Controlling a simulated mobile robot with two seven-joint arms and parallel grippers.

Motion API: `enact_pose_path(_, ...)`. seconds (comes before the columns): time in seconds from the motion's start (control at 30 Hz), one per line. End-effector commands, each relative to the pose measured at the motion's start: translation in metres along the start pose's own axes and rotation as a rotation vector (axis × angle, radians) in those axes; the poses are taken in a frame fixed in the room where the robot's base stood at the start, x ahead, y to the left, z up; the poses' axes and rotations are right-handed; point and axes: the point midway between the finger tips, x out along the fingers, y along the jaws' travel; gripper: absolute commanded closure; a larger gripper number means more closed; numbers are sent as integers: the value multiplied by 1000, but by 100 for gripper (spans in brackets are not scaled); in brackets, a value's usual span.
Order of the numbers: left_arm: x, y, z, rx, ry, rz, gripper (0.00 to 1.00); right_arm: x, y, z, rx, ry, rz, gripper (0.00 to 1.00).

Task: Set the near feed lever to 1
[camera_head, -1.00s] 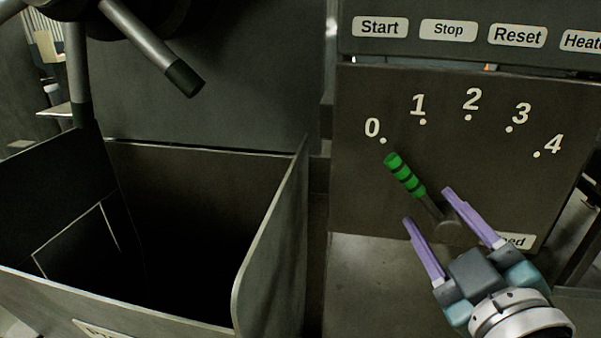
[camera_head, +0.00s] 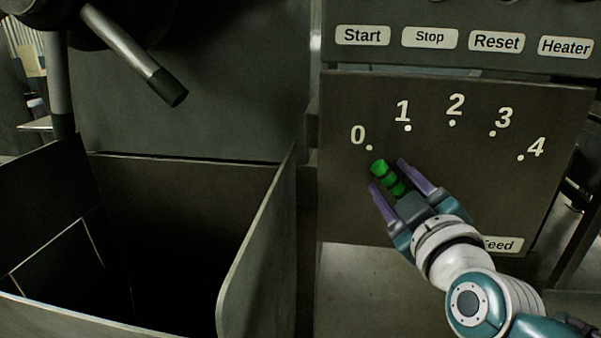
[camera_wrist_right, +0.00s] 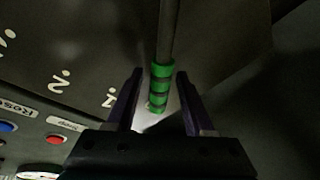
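The feed lever has a green handle with dark bands (camera_head: 381,168) and points up and left at the 0 mark (camera_head: 368,147) on the dark dial panel (camera_head: 450,200). The 1 mark (camera_head: 407,127) is up and to the right of the handle tip. My right gripper (camera_head: 389,177) is open, with one purple finger on each side of the handle. In the right wrist view the green handle (camera_wrist_right: 160,85) sits between the open fingers, with visible gaps. The lever's pivot is hidden behind my gripper in the head view. My left gripper is not in view.
Above the dial is a panel with Start, Stop, Reset and Heater labels (camera_head: 497,41). A large open metal bin (camera_head: 262,235) stands left of the dial. A dark-tipped rod (camera_head: 165,85) hangs above the bin. The Feed label (camera_head: 500,244) is partly covered by my arm.

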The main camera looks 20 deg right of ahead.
Motion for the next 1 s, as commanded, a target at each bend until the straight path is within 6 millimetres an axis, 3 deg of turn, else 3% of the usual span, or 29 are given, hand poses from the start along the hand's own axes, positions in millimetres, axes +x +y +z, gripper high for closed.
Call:
enact_pose_path(0.07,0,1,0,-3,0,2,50,0,0,0,0,0,0,58)
enact_pose_path(0.43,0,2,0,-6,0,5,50,0,0,0,0,0,0,99)
enact_pose_path(1.0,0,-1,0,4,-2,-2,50,0,0,0,0,1,1,100)
